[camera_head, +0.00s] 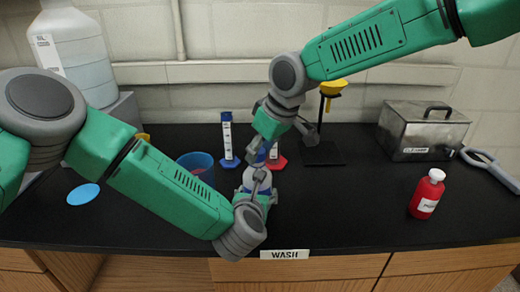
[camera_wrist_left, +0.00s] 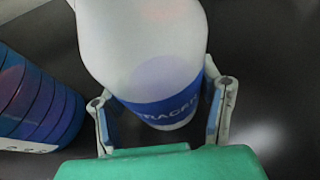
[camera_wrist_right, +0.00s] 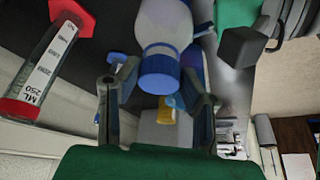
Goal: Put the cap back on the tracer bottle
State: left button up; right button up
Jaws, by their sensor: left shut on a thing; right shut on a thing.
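The tracer bottle (camera_wrist_left: 150,50) is white with a blue label. My left gripper (camera_wrist_left: 162,100) is shut around its labelled part in the left wrist view. The blue cap (camera_wrist_right: 160,74) is between the fingers of my right gripper (camera_wrist_right: 156,92), which is shut on it. In the right wrist view the cap lines up with the white bottle (camera_wrist_right: 164,24) and appears to meet its top; I cannot tell whether it is seated. In the head view both grippers meet above the middle of the bench, my right gripper (camera_head: 264,154) above the left, largely hiding bottle and cap.
A blue cup (camera_head: 196,164), a blue-based cylinder (camera_head: 228,140) and a red-based cylinder (camera_head: 276,161) stand close by. A funnel stand (camera_head: 322,152), metal box (camera_head: 422,132) and red bottle (camera_head: 427,194) are to the right. The front right bench top is mostly clear.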

jog(key=shift+f, duration=0.3)
jog(key=m, duration=0.2)
jog(key=m+t+h, duration=0.1)
jog(key=m, duration=0.1)
jog(key=shift+s+a+m+h, duration=0.15)
jog(key=shift+s+m+h, duration=0.05)
jog(key=shift+m+h, duration=0.1)
jog(key=shift+a+m+h, duration=0.2)
jog(key=shift+m+h, duration=0.1)
jog(key=shift+m, duration=0.6)
jog(key=shift+a, duration=0.2)
jog(key=o, duration=0.6)
jog(key=shift+d, duration=0.15)
jog(key=shift+o, duration=0.7)
jog(key=shift+d, duration=0.3)
